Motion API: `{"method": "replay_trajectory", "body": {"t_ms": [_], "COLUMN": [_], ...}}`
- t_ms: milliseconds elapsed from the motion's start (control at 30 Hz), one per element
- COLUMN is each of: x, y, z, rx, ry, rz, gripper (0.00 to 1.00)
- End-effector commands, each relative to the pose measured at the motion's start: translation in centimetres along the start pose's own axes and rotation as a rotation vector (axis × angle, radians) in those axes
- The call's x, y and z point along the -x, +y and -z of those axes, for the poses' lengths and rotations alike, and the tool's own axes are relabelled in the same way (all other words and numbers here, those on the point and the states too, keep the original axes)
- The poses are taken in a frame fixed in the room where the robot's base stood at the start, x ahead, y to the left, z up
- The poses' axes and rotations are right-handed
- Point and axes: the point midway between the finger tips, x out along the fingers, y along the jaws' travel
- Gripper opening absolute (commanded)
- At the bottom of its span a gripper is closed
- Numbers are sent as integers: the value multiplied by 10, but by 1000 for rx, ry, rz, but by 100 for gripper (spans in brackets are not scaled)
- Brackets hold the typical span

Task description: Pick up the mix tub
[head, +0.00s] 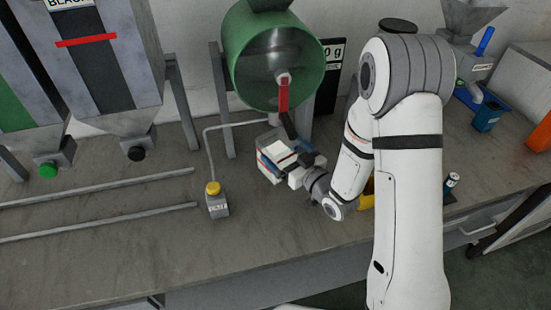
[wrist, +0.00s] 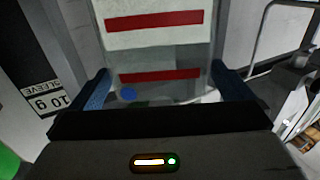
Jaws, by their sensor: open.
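The mix tub (head: 268,146) looks like a pale, see-through container under the green drum; my gripper hides part of it in the head view. In the wrist view a pale tub wall (wrist: 155,50) with two red bands fills the space ahead of my gripper. A blue spot shows low on it. My gripper (wrist: 160,70) is open, with one blue finger on each side of the tub. I cannot tell whether either finger touches it. In the head view my gripper (head: 290,160) is at the tub, low over the bench.
The green drum (head: 240,75) with a red handle (head: 283,95) hangs just above. A yellow-topped button box (head: 217,203) with a bent pipe stands left. A black "10 g SLEEVE" sign (wrist: 45,95) stands close by. The bench front (head: 150,250) is clear.

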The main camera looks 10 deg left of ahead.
Motion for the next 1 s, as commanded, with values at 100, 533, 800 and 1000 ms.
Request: {"method": "replay_trajectory", "body": {"t_ms": [100, 533, 800, 1000], "x": [-20, -40, -40, -40], "y": [-2, -1, -2, -2], "z": [2, 0, 0, 0], "rx": [1, 0, 0, 0], "ry": [0, -1, -1, -1], "rz": [3, 1, 2, 2], "gripper": [100, 99, 77, 61]}}
